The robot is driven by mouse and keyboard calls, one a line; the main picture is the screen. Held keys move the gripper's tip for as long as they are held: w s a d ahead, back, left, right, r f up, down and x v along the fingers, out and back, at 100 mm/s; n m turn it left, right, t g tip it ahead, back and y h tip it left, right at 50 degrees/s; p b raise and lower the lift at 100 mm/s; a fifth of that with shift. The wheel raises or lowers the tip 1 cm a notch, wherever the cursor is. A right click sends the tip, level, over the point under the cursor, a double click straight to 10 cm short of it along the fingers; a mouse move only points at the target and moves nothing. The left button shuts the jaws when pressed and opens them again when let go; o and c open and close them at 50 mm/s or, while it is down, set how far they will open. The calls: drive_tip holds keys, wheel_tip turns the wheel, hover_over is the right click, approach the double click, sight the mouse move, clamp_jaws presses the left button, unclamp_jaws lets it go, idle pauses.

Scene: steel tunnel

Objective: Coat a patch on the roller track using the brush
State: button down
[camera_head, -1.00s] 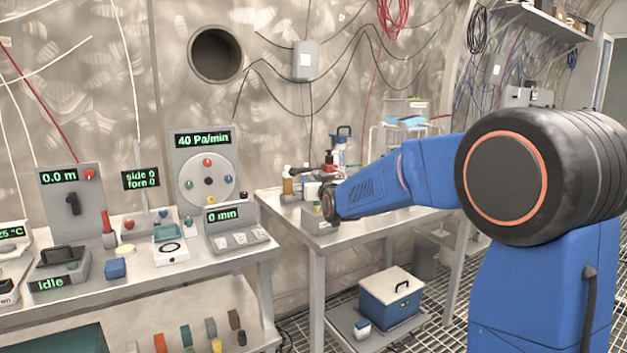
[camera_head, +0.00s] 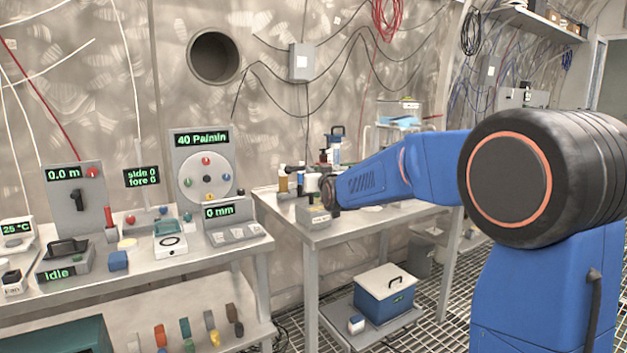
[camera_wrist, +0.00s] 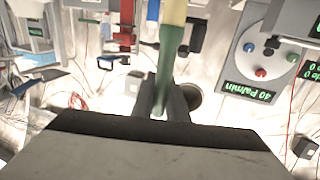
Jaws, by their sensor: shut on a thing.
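In the wrist view my gripper (camera_wrist: 168,103) is shut on a slim tapered handle, which I take to be the brush (camera_wrist: 170,48). The handle is green with a yellow part at the top edge of the picture. Its bristles are not clearly visible. In the head view my arm reaches left over the right-hand table, and its end hides the gripper and the brush. I cannot pick out the roller track for certain in either view, nor any coated patch.
A left bench (camera_head: 185,270) carries a dial panel (camera_head: 207,178), a blue block (camera_head: 118,260) and several small instruments. The right table (camera_head: 370,222) holds bottles and a grey box (camera_head: 313,215). A blue cooler (camera_head: 385,293) stands on its low shelf. The wrist view is upside down.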

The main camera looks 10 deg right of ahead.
drive_tip(key=shift+r, duration=2.6)
drive_tip(key=shift+s, duration=0.1)
